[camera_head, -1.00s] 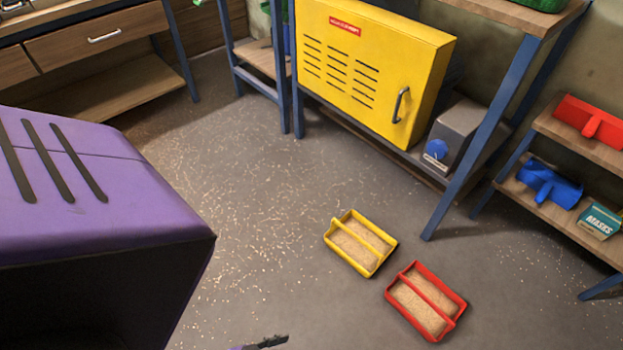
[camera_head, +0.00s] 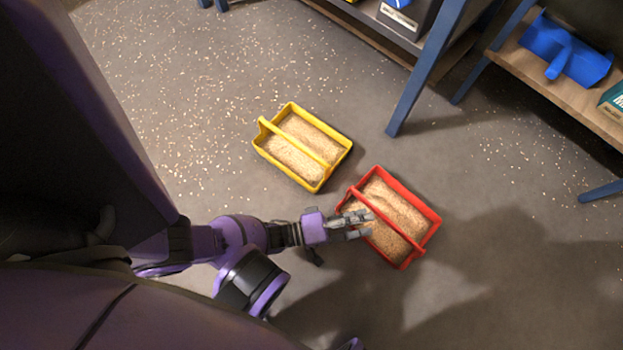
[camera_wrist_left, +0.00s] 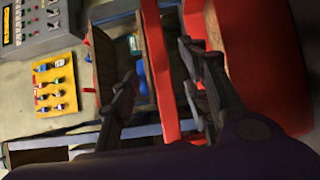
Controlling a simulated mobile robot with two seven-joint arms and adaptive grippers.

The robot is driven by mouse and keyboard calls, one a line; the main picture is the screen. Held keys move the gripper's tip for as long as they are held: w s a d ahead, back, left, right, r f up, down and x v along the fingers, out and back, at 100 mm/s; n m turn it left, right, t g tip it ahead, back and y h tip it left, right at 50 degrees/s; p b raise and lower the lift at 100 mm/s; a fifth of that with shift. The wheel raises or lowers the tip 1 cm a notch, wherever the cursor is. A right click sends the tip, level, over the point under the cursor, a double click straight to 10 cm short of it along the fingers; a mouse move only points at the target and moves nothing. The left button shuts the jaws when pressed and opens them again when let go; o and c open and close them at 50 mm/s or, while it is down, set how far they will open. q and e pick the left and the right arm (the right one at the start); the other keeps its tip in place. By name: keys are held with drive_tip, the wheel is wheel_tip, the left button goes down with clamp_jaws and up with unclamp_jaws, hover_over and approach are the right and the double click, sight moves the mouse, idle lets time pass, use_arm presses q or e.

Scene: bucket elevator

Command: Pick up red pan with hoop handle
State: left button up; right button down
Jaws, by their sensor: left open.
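The red pan (camera_head: 432,212) sits on the floor, filled with tan grainy material, its red hoop handle (camera_head: 392,225) arching across the middle. My left gripper (camera_head: 365,224) is open at the pan's left side, over its edge and close to the handle. In the left wrist view, my left gripper's fingers (camera_wrist_left: 158,90) stand apart, with the red handle bar (camera_wrist_left: 157,65) showing between them. The red pan wall (camera_wrist_left: 275,60) fills the right of that view. I cannot tell whether the fingers touch the handle. My right gripper is out of view.
A yellow pan (camera_head: 337,164) of the same kind sits just up and left of the red one. A blue table leg (camera_head: 425,75) stands behind. A shelf (camera_head: 545,75) with a blue scoop (camera_head: 567,55) is at upper right. Floor at lower right is clear.

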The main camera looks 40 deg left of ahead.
sight(381, 218)
use_arm(q)
drive_tip(key=shift+x, duration=0.9)
drive_tip(key=shift+w+d, duration=0.15)
drive_tip(key=shift+d, duration=0.15)
drive_tip(key=b+x, duration=0.1)
drive_tip(key=x, duration=0.2)
drive_tip(key=shift+w+d+b, duration=0.3)
drive_tip(key=shift+b, duration=0.1)
drive_tip(key=shift+w+d, duration=0.15)
drive_tip(key=shift+w, duration=0.1)
clamp_jaws()
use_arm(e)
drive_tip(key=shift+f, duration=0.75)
use_arm(q)
drive_tip(key=shift+r, duration=0.2)
